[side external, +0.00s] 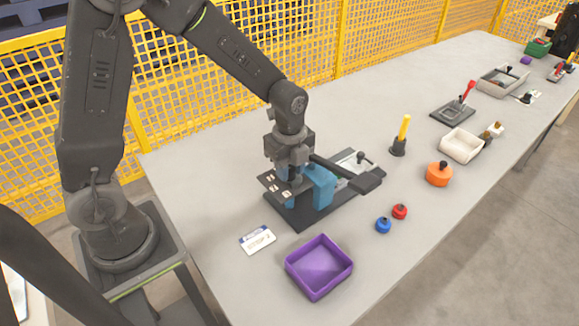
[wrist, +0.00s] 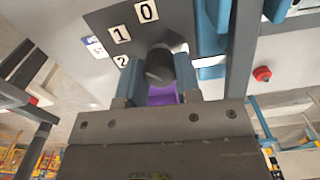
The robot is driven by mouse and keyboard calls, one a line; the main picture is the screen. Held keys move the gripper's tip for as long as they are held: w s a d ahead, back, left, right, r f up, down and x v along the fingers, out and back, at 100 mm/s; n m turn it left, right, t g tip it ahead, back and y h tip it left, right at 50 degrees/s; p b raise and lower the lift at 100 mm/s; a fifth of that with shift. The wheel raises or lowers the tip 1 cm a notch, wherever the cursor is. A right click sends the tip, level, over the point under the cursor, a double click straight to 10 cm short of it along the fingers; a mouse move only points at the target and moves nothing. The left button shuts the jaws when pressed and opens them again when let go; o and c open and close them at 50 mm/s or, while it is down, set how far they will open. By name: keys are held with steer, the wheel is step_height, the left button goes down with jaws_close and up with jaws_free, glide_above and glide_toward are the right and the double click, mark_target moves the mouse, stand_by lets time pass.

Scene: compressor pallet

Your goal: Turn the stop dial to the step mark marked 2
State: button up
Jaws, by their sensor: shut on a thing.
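The stop dial (wrist: 159,65) is a dark round knob at the dark panel (wrist: 185,22) in the wrist view. White marks 0 (wrist: 147,11), 1 (wrist: 121,34) and 2 (wrist: 121,62) are spaced in an arc on the panel beside the dial. My gripper (wrist: 155,78) is shut on the dial, with one finger on each side of it. I cannot make out which mark the dial points at. In the side view my gripper (side external: 288,178) is down at the panel of the blue and black fixture (side external: 319,187), and it hides the dial.
A white card reading STOP 2 (side external: 258,240) lies left of an empty purple tray (side external: 319,267), in front of the fixture. A dark lever (side external: 346,174) reaches right from the fixture. Blue (side external: 383,225) and red (side external: 400,211) knobs and an orange part (side external: 439,174) stand farther right.

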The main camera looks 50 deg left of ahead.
steer(key=n, duration=0.4)
steer(key=shift+n, duration=0.3)
steer(key=n, duration=0.4)
steer(key=shift+n, duration=0.4)
steer(key=o, duration=0.9)
step_height(320, 180, up, 14)
steer(key=shift+f, duration=0.1)
stand_by(0.3)
